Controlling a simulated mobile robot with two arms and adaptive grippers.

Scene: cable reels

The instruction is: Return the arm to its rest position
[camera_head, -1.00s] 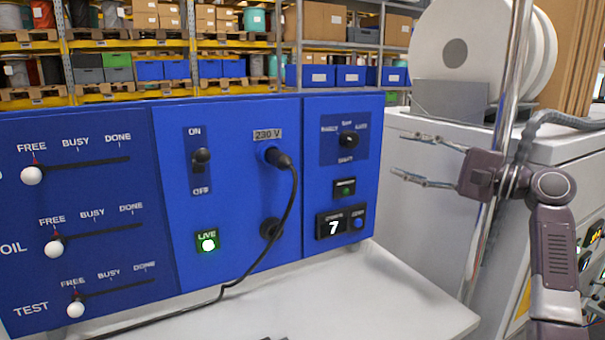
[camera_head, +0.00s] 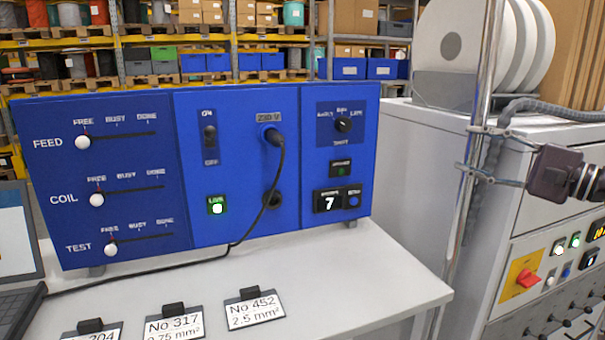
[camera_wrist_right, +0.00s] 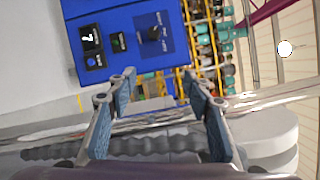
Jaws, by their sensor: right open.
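My right gripper (camera_head: 478,155) is open and empty at the right side of the head view. It points left, near an upright metal pole (camera_head: 472,125) in front of the grey machine, and stands apart from the blue control panel (camera_head: 235,225). In the right wrist view its two fingers (camera_wrist_right: 160,90) are spread, with nothing held between them. The panel (camera_wrist_right: 112,62) shows beyond them, tilted. My left gripper is not in view.
The panel stands on a pale table (camera_head: 375,270). A black cable (camera_head: 258,222) runs from its socket across the table. Card holders (camera_head: 255,308) lie in front and a laptop (camera_head: 18,250) is at left. The grey machine (camera_head: 500,205) stands close on the right.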

